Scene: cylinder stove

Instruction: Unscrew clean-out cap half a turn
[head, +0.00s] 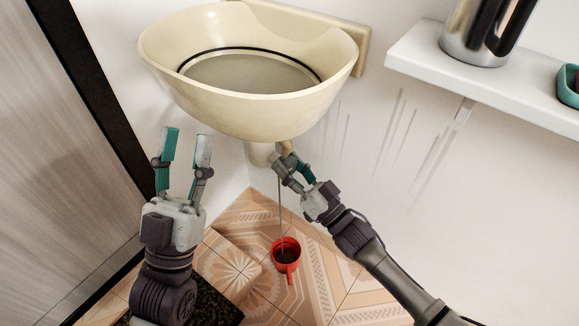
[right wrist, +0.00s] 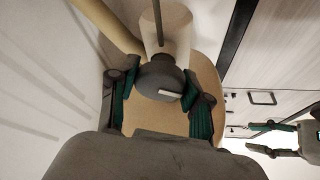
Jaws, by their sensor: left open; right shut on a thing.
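The dark grey clean-out cap (right wrist: 160,76) with a pale bar mark sits at the end of a translucent trap (right wrist: 166,28) under the cream basin (head: 245,110). My right gripper (head: 287,165) is closed around the cap, with one finger on each side in the right wrist view. In the head view its fingers largely hide the cap. A thin stream runs down from there to a red cup (head: 286,263) on the floor, which holds dark liquid. My left gripper (head: 186,137) is open and empty, left of the basin's underside.
A white wall shelf (head: 490,85) at the right holds a metal kettle (head: 480,30) and a teal dish (head: 569,85). A wood-grain door or panel (head: 55,160) stands at the left. Patterned floor tiles (head: 340,280) lie below, clear around the cup.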

